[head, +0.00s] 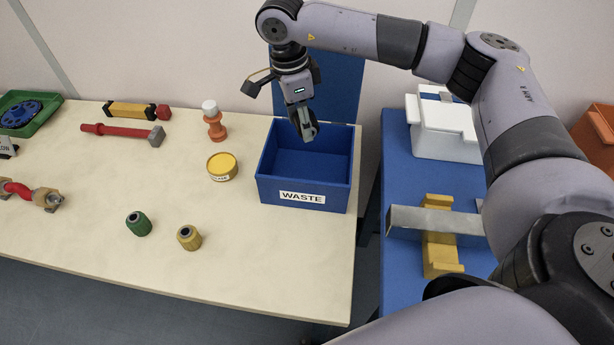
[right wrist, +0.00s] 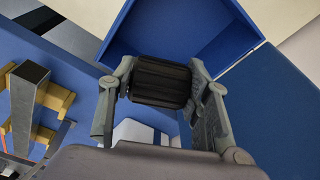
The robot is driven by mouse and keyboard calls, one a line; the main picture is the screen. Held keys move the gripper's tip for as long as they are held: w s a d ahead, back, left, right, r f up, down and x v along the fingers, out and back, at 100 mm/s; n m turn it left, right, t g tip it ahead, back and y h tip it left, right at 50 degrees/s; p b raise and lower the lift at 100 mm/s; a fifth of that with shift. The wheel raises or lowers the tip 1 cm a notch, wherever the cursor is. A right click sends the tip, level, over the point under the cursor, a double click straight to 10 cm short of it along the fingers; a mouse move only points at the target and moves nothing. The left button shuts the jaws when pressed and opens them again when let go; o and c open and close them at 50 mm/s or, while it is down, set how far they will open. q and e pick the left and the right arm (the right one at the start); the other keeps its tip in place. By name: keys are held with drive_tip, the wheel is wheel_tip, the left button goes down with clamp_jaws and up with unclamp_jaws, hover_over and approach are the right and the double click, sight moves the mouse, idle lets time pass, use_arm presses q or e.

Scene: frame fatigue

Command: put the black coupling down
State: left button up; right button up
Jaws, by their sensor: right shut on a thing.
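My right gripper (head: 305,122) hangs over the blue box labelled WASTE (head: 305,197) on the cream table. In the right wrist view, the right gripper (right wrist: 165,88) is shut on the black coupling (right wrist: 160,82), a dark ribbed cylinder held crosswise between the two fingers. The coupling is mostly hidden by the fingers in the head view. The blue box also shows in the right wrist view (right wrist: 172,32), beyond the coupling. The box looks empty where I can see inside. A green coupling (head: 138,224) and a yellow coupling (head: 189,237) stand on the table. My left gripper is not in view.
A yellow tin (head: 222,166) and an orange part with a white top (head: 215,125) stand left of the box. A red-handled hammer (head: 122,131) lies further left. Right, a blue table (head: 399,165) bears a white box (head: 442,135) and a metal bar (head: 433,219). The table's front middle is clear.

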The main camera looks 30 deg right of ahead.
wheel_tip(320, 180, down, 15)
drive_tip(key=shift+d+r+p, duration=0.1)
drive_tip(key=shift+d+p, duration=0.05)
drive_tip(key=shift+p, duration=0.7)
wheel_tip(320, 180, down, 5)
drive_tip(key=shift+w+f, duration=0.1)
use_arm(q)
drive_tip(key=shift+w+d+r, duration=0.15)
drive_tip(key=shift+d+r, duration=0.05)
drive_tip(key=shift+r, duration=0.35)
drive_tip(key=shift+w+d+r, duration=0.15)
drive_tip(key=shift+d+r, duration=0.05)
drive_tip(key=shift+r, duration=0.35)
use_arm(e)
drive_tip(key=shift+f, duration=0.2)
drive_tip(key=o, duration=1.1)
drive_tip(key=shift+r, duration=0.1)
drive_tip(key=shift+c, duration=0.2)
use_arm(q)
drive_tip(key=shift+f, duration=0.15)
use_arm(e)
drive_tip(key=shift+o, duration=0.6)
